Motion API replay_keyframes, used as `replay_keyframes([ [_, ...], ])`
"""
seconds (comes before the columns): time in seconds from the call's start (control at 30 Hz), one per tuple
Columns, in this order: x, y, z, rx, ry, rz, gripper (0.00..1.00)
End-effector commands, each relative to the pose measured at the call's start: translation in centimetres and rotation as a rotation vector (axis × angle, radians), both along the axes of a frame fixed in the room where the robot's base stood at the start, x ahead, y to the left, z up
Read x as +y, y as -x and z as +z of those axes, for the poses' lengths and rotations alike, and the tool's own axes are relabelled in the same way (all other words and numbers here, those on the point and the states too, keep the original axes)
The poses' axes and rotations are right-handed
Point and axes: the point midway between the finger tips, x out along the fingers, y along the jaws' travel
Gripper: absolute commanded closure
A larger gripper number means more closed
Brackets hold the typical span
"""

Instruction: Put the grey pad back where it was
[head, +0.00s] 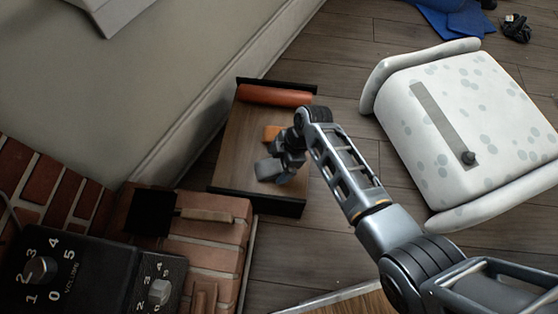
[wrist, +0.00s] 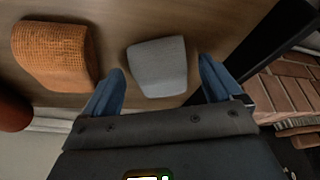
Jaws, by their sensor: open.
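The grey pad (wrist: 158,68) lies flat on the wooden board of a low tray or shelf with dark ends. In the wrist view it sits between the two blue fingers of my gripper (wrist: 162,88), just beyond their tips, with room on both sides. The gripper is open and holds nothing. In the head view the grey pad (head: 268,170) shows beside my gripper (head: 282,174), which hides part of it. The wooden tray (head: 237,150) stands on the floor against the wall.
An orange pad (wrist: 55,55) lies beside the grey one. A reddish-orange roll (head: 274,96) lies at the tray's far end. Brickwork (head: 215,232) with a black square (head: 152,211) and dark dial boxes (head: 85,275) are at lower left.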

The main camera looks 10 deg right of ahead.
Motion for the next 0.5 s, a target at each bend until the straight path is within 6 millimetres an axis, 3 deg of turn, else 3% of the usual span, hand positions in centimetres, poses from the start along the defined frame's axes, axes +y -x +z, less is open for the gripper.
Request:
replay_keyframes([
  [0.23,-0.6,0.0,1.6,-0.001,0.0,-0.001,0.08],
  [0.5,-2.6,-0.1,6.8,-0.002,-0.001,-0.003,0.08],
])
